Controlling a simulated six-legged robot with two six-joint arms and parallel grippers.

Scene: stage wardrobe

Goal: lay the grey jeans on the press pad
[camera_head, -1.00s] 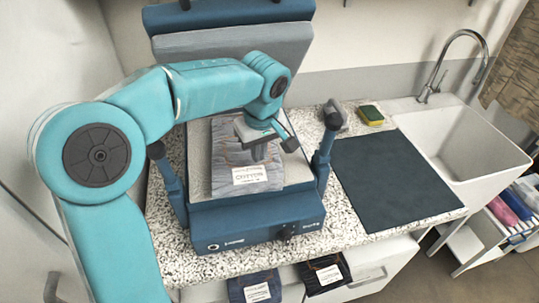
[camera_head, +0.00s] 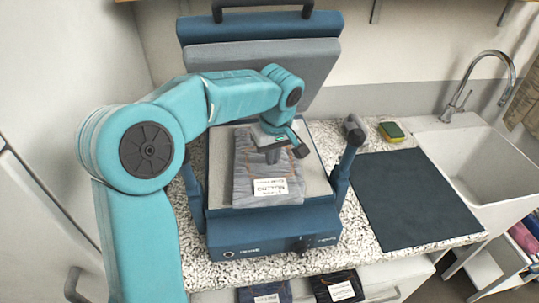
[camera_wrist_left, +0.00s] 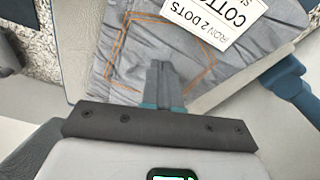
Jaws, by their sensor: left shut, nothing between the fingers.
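The grey jeans (camera_head: 262,181) lie folded on the pale press pad (camera_head: 314,178), with a white care label facing up. In the left wrist view the jeans (camera_wrist_left: 150,40) show orange stitching and a label with "COTTON" and "IRON 2 DOTS". My left gripper (camera_head: 272,157) is over the jeans, pointing down, shut and empty. In the left wrist view its fingertips (camera_wrist_left: 160,66) are together in front of the cloth; I cannot tell whether they touch it. The arm hides part of the jeans' far end. My right gripper is not in view.
The press lid (camera_head: 265,65) stands raised behind the pad. A dark mat (camera_head: 415,198) lies on the speckled counter to the right, before the sink (camera_head: 490,165). A sponge (camera_head: 391,131) sits behind it. Two folded dark garments (camera_head: 338,287) show below the counter front.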

